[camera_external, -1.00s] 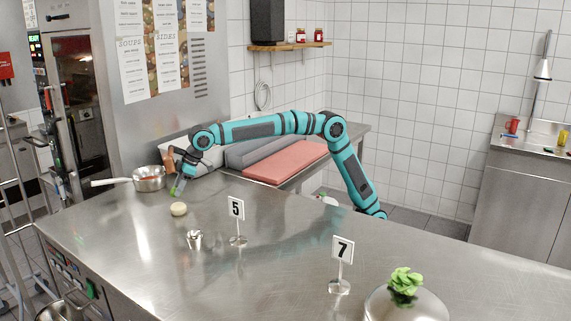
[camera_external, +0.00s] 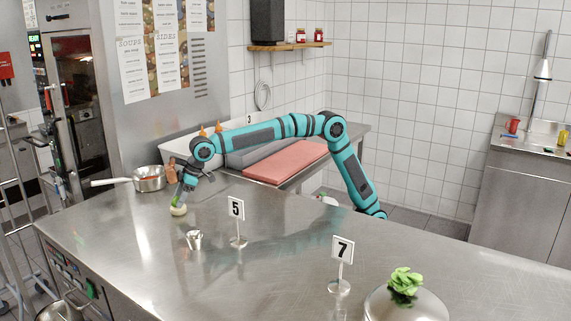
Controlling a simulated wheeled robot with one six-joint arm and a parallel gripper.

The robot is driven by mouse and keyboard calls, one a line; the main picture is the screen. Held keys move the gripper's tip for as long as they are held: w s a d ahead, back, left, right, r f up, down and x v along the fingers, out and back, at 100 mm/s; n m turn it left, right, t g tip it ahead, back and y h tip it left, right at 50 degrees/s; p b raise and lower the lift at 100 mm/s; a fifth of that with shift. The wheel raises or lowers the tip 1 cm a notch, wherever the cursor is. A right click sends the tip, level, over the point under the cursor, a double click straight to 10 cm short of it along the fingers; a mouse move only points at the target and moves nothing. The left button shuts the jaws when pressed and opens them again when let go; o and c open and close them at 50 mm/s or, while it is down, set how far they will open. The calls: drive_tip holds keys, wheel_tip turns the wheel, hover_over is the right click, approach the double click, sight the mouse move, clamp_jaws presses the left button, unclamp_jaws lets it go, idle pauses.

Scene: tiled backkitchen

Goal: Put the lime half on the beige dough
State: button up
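The beige dough (camera_external: 178,211) is a small round lump on the steel counter at the left. The lime half (camera_external: 175,201) shows as a small green patch at my fingertips, directly over the dough. My gripper (camera_external: 178,197) points down and appears shut on the lime half. The lime half is small here, and I cannot tell whether it touches the top of the dough.
A saucepan (camera_external: 149,178) stands behind and left of the dough. A small metal cup (camera_external: 195,240) and the number 5 sign (camera_external: 236,209) stand in front and to the right. The number 7 sign (camera_external: 342,249) and lettuce (camera_external: 405,284) are farther right.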

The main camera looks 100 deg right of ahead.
drive_tip(key=shift+r, duration=0.1)
drive_tip(key=v, duration=1.2)
drive_tip(key=shift+s+r, duration=0.1)
drive_tip(key=s+d+r+m+t, duration=0.1)
drive_tip(key=s+d+r+t, duration=0.35)
drive_tip(key=s, duration=0.85)
drive_tip(key=s+d+r+t, duration=0.1)
drive_tip(key=s+d+r, duration=0.6)
drive_tip(key=s, duration=0.5)
drive_tip(key=s+d+f+t, duration=0.2)
drive_tip(key=s, duration=0.7)
drive_tip(key=s+d+f+t, duration=0.2)
drive_tip(key=s+d+f, duration=0.1)
drive_tip(key=s, duration=0.7)
drive_tip(key=s+d+f+m+t+h, duration=0.1)
drive_tip(key=s+d+f+t, duration=0.1)
drive_tip(key=s, duration=0.7)
drive_tip(key=shift+s+d+f, duration=0.15)
drive_tip(key=shift+s+d, duration=0.2)
drive_tip(key=shift+d, duration=0.1)
